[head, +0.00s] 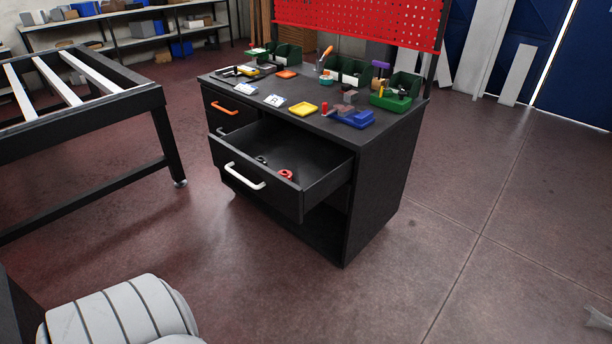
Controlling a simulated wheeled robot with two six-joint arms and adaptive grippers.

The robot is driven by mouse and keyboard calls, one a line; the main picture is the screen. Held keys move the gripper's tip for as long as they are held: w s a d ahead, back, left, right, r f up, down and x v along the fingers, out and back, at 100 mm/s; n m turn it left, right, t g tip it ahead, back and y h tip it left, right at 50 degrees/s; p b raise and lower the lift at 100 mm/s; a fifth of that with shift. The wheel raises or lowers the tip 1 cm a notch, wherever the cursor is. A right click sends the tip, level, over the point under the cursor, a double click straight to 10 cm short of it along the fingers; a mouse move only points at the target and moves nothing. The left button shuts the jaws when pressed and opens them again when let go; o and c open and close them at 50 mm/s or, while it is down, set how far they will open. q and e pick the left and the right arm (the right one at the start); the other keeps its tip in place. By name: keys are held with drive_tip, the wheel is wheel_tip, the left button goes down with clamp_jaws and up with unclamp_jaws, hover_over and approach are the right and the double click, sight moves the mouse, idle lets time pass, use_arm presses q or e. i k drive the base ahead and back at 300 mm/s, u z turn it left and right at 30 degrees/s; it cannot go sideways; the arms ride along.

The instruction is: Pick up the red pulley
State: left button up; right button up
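A small red curved part (286,174), which looks like the red pulley, lies in the open drawer (310,163) of the black workbench, near the drawer's front wall. It is too small to make out in detail. A small dark part (262,160) lies to its left in the same drawer. A large light-grey rounded part of my own arm fills the lower left corner, well apart from the drawer.
The bench top (224,78) holds a yellow tray (304,109), a blue holder (352,118) and green bins (397,99). A red pegboard (360,20) stands behind. A black frame table (80,100) is at left. Floor right of the bench is clear.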

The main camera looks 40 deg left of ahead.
sight(287, 174)
drive_tip(key=z, duration=0.05)
drive_tip(key=i, duration=2.45)
drive_tip(key=u, duration=1.1)
drive_tip(key=i, duration=0.8)
drive_tip(key=u, duration=0.85)
